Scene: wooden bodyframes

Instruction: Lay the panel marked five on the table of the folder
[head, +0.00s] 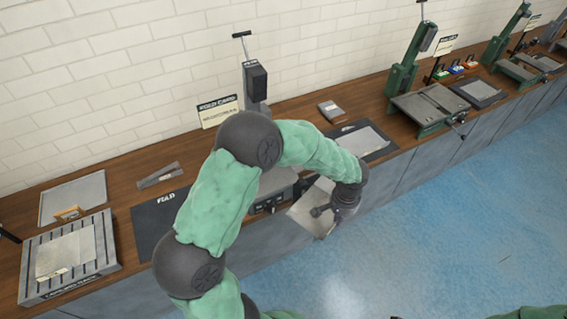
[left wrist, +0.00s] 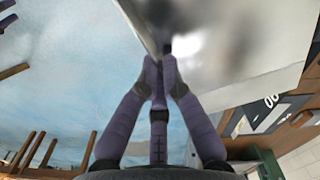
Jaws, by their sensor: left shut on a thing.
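My left gripper (head: 343,209) is shut on the edge of a thin grey metal panel (head: 303,212), held in front of the bench edge, over the floor. In the left wrist view the fingertips (left wrist: 160,68) pinch the edge of the shiny panel (left wrist: 235,45). I cannot read any number on it. A machine with a dark head and a tall handle (head: 256,82) stands at the wall behind my left arm. Its grey lower part (head: 275,190) is mostly hidden by that arm, so I cannot see its table well. My right gripper is not in view.
A dark mat (head: 150,222) with white lettering lies left of my arm; another dark mat holding a grey sheet (head: 362,140) lies right. A slotted grey plate (head: 103,240) bears a sheet at far left. Green machines (head: 405,75) stand farther right. The blue floor is clear.

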